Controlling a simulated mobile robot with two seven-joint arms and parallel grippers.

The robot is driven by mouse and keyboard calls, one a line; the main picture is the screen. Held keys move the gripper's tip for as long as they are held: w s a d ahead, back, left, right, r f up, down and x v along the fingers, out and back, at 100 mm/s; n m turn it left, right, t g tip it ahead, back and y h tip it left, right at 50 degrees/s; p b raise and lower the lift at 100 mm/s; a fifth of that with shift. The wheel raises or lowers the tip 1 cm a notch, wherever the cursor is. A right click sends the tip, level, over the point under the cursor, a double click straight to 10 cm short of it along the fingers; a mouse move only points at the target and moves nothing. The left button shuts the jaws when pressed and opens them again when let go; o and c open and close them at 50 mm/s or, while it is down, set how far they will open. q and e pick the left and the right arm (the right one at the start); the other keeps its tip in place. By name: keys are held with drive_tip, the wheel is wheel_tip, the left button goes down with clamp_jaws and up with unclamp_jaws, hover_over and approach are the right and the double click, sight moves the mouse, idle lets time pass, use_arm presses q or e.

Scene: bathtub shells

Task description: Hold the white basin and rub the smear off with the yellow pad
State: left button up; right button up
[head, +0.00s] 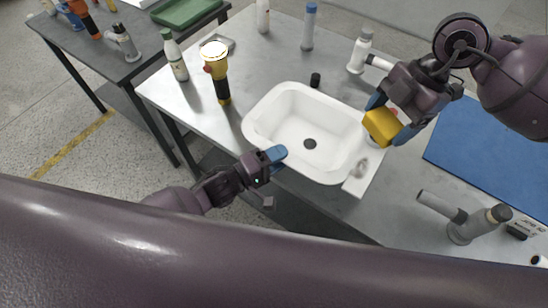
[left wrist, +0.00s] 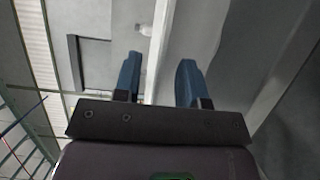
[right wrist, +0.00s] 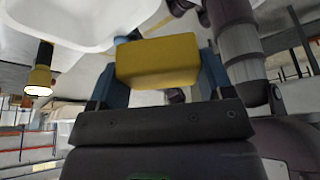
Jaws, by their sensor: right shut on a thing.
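The white basin (head: 262,112) sits on the grey table, with a dark drain in its floor. A greyish smear (head: 361,168) shows at its near right corner. My right gripper (head: 385,118) is shut on the yellow pad (head: 382,127) and holds it at the basin's right rim; whether the pad touches is unclear. The pad (right wrist: 158,60) lies between the blue fingers in the right wrist view, with part of the basin (right wrist: 75,22) beyond. My left gripper (head: 272,155) is at the basin's near left rim. Its fingers (left wrist: 157,80) are apart in the left wrist view, with no clear hold on the rim.
A yellow-black flashlight (head: 217,72) and a bottle (head: 176,58) stand left of the basin. A blue mat (head: 490,150) lies right. A grey tool (head: 465,222) stands at the near right.

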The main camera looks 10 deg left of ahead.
idle(0.9)
use_arm(q)
drive_tip(key=shift+c, duration=0.5)
clamp_jaws()
idle(0.9)
